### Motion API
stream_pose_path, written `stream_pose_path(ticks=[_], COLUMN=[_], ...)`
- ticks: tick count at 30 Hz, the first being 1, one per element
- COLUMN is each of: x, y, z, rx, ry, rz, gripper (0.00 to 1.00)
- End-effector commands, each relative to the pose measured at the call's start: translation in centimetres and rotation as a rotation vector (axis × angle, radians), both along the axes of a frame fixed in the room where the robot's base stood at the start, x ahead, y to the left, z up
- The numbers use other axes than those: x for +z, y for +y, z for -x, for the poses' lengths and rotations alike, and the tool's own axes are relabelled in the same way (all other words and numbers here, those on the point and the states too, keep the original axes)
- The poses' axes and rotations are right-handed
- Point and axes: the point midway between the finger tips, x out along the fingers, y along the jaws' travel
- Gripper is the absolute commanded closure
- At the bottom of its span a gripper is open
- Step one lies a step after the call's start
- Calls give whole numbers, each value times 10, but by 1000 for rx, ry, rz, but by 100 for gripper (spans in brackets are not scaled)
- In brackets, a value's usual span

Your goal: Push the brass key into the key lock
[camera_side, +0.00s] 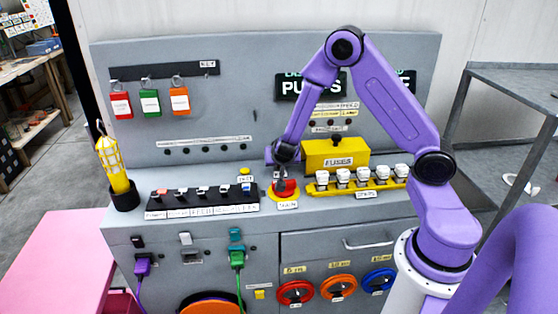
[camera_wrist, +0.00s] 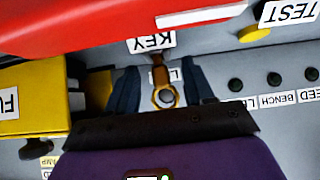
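The brass key (camera_wrist: 165,97) shows in the wrist view, with its ring-shaped head towards me and its narrow shank pointing to the white KEY label (camera_wrist: 152,42). My gripper (camera_wrist: 163,85) has its two dark fingers on either side of the key, with a visible gap on each side. It looks open and not clamped on the key. The key lock itself is not clearly seen, and I cannot tell how deep the key sits. In the side view my gripper (camera_side: 285,160) is low over the panel, just behind the red main switch; the key is hidden there.
The red main switch (camera_side: 286,190) is close to my gripper and fills the top of the wrist view (camera_wrist: 100,25). The yellow fuse box (camera_side: 335,157) and white fuses (camera_side: 343,176) are on the right. A yellow TEST button (camera_side: 245,172) and black switch strip (camera_side: 200,203) are on the left.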

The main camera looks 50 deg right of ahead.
Motion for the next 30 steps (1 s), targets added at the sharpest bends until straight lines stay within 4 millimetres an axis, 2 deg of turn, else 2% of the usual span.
stream_pose_path(ticks=[8, 30], x=[9, 95], y=[8, 73], z=[6, 71], rx=[4, 4], ry=[-2, -5], rz=[-1, -2], gripper=[48, 48])
